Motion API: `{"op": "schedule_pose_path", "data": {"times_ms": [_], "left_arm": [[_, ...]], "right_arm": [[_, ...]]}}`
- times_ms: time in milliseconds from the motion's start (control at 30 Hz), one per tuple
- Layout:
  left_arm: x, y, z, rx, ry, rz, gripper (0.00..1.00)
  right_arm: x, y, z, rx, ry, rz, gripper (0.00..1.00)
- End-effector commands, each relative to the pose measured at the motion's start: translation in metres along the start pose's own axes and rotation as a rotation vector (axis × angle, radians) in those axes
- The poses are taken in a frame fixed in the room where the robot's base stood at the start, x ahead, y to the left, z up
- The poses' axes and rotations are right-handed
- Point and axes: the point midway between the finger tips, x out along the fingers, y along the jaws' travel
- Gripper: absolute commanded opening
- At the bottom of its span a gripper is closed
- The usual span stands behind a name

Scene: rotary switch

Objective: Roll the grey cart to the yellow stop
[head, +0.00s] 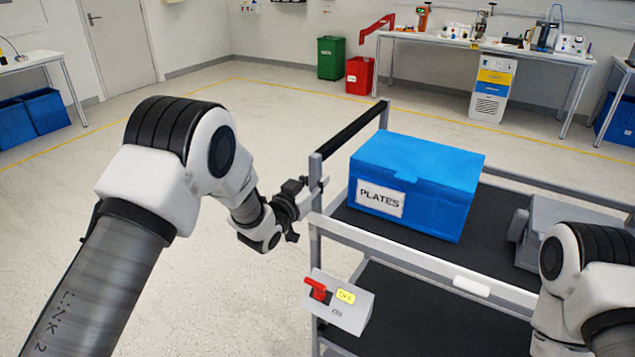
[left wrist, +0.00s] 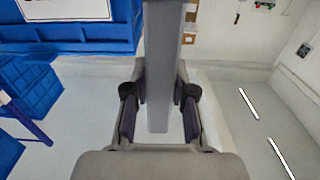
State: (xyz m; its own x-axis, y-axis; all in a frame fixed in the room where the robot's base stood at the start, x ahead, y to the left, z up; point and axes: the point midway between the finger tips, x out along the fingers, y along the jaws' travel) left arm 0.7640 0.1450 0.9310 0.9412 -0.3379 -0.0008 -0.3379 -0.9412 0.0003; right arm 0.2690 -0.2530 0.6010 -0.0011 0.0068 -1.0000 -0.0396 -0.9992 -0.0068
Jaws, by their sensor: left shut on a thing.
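The grey cart (head: 415,255) stands right of centre in the head view, with black shelves and grey corner posts. My left gripper (head: 312,192) is at the cart's near left corner post. In the left wrist view, the fingers of my left gripper (left wrist: 158,115) are on either side of a grey post (left wrist: 163,60) and shut on it. My right arm shows at the lower right of the head view, but its gripper is out of sight. I cannot make out a yellow stop; a yellow line (head: 290,90) runs across the floor.
A blue box labelled PLATES (head: 440,195) and a grey case (head: 575,212) sit on the cart's top shelf. A switch box (head: 345,308) with a red lever is on its near side. Green (head: 331,57) and red (head: 359,76) bins stand behind.

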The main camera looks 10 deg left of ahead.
Motion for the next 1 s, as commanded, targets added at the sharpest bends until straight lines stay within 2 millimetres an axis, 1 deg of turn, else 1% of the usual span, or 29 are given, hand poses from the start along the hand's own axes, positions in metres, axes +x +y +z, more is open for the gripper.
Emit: {"op": "schedule_pose_path", "data": {"times_ms": [333,367,400,433,767,867,967,1000], "left_arm": [[0.000,0.003,0.000,0.000,0.000,0.007,0.00],[0.000,0.003,0.000,0.000,0.000,0.008,0.32],[0.000,0.003,0.000,0.000,0.000,0.008,0.46],[0.000,0.003,0.000,0.000,0.000,0.007,0.51],[-0.002,0.002,0.001,-0.001,-0.001,0.004,0.51],[-0.013,0.002,0.001,-0.001,-0.002,0.004,0.51],[-0.034,0.002,0.001,-0.001,-0.004,0.004,0.51],[-0.045,0.002,0.001,-0.002,-0.004,0.004,0.51]], "right_arm": [[0.000,0.000,0.000,0.000,0.000,0.000,0.40],[0.000,0.000,0.000,0.000,0.000,0.000,0.40],[0.000,0.000,0.000,0.000,0.000,0.000,0.40],[0.000,0.000,0.000,0.000,0.000,0.000,0.40],[0.000,0.000,0.000,0.000,0.000,0.000,0.40],[0.000,0.000,0.000,0.000,0.000,0.000,0.40],[0.000,0.000,0.000,0.000,0.000,0.000,0.40],[0.000,0.000,0.000,0.000,0.000,0.000,0.40]]}}
